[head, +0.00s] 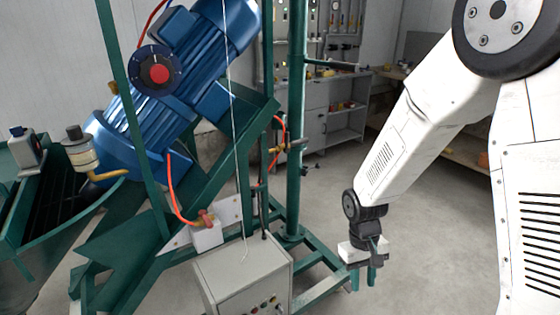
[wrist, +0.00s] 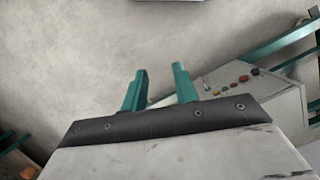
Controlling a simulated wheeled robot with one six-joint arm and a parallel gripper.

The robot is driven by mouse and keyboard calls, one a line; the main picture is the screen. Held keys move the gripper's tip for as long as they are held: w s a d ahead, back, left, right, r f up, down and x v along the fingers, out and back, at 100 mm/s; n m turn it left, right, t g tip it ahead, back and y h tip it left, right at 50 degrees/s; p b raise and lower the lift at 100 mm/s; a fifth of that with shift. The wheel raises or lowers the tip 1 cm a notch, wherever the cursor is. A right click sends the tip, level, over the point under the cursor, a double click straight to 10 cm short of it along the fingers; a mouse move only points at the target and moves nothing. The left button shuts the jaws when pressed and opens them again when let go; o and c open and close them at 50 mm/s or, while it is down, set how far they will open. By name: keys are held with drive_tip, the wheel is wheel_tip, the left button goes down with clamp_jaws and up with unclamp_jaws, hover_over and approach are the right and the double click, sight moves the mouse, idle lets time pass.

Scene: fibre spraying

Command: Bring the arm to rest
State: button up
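My gripper (head: 363,278) hangs at the end of my white arm at the right of the head view, its two green fingers pointing down. In the wrist view my gripper (wrist: 160,88) shows both green fingers standing apart with bare grey floor between and beyond them. It is open and holds nothing. It is in the air to the right of the grey control box, apart from it.
The grey control box (head: 240,275) with coloured buttons stands left of my gripper; it also shows in the wrist view (wrist: 262,110). A green frame (head: 297,130) carries a blue motor (head: 170,90). Shelving (head: 330,125) stands behind. The floor (head: 425,240) below my arm is clear.

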drive_tip(key=s+d+r+m+t, duration=0.1)
drive_tip(key=s+d+r+t, duration=0.1)
drive_tip(key=s+r, duration=0.7)
drive_tip(key=s+d+r+m+t+y, duration=0.1)
drive_tip(key=s+d+r, duration=0.3)
drive_tip(key=s+r, duration=0.6)
wheel_tip(320, 180, up, 9)
drive_tip(key=shift+s+f+m+t, duration=0.2)
drive_tip(key=shift+m+t, duration=0.2)
drive_tip(key=shift+t, duration=0.2)
drive_tip(key=shift+o, duration=0.8)
